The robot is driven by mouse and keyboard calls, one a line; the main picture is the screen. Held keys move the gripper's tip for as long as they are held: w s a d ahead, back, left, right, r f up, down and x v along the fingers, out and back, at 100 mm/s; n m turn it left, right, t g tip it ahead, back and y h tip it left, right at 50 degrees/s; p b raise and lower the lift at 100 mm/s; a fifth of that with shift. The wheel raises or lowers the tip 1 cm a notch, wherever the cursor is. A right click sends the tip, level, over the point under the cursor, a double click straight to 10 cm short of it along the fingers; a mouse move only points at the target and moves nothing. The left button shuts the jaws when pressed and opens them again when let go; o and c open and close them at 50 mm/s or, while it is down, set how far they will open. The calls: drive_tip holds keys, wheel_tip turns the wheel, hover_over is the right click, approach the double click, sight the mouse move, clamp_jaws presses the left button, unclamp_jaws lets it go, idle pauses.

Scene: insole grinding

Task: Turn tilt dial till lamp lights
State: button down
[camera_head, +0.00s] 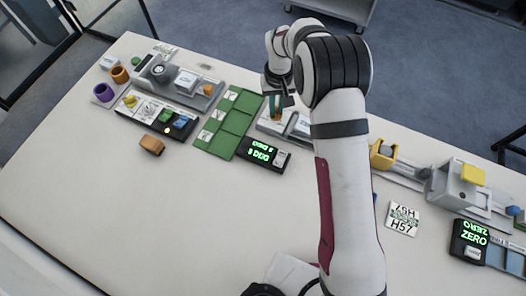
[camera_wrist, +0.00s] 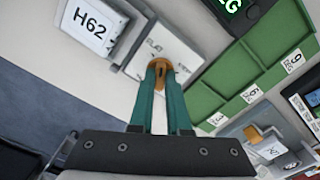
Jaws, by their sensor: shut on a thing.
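My gripper (camera_wrist: 160,78), with two teal fingers, is shut on a small orange-brown dial (camera_wrist: 159,65) on a light plate with printed marks. A black display (camera_head: 263,153) with green digits and "DEG" stands in front of this unit. Its edge also shows at the top of the wrist view (camera_wrist: 232,6). I cannot tell which light is the dial's lamp, or whether it is lit.
A label "H62" (camera_wrist: 90,28) sits beside the dial plate. The green sectioned board (camera_head: 228,122) lies to the left in the head view. An orange-brown block (camera_head: 151,145) lies on the white table. A "ZERO" display (camera_head: 470,240) stands at right. The front left table is clear.

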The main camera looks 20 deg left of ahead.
drive_tip(key=m, duration=0.5)
drive_tip(key=shift+m, duration=0.9)
drive_tip(key=m, duration=0.3)
drive_tip(key=shift+m, duration=0.3)
drive_tip(key=c, duration=1.3)
unclamp_jaws()
drive_tip(key=shift+m, duration=0.9)
drive_tip(key=o, duration=0.3)
